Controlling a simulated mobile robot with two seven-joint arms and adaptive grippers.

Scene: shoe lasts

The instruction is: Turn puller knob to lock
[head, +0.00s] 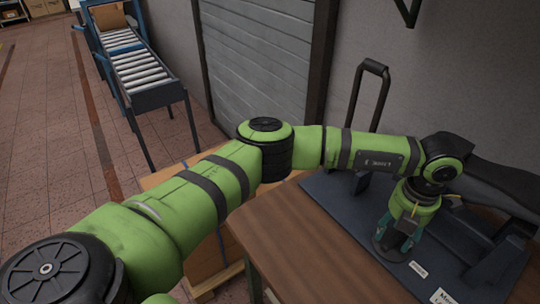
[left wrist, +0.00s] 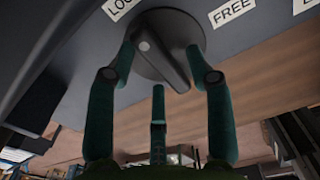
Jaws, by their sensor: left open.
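The puller knob (left wrist: 165,62) is dark grey, with a round base and a raised bar, and sits on a dark panel (left wrist: 60,45). The bar slants from upper left to lower right, with a pale dot near its upper end. A partly cut-off label starting "LO" (left wrist: 120,7) is at its upper left, and a "FREE" label (left wrist: 233,11) at its upper right. My left gripper (head: 398,232) points down over the knob's dark base (head: 388,253) in the head view. Its three teal fingers are spread open around the knob; finger contact cannot be told. My right gripper is out of view.
The dark machine base (head: 335,200) stands on a brown wooden table (head: 310,255). A tall black loop handle (head: 370,95) rises behind my left arm. A blue roller conveyor (head: 140,70) stands at the back left, and the tiled floor (head: 40,130) there is clear.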

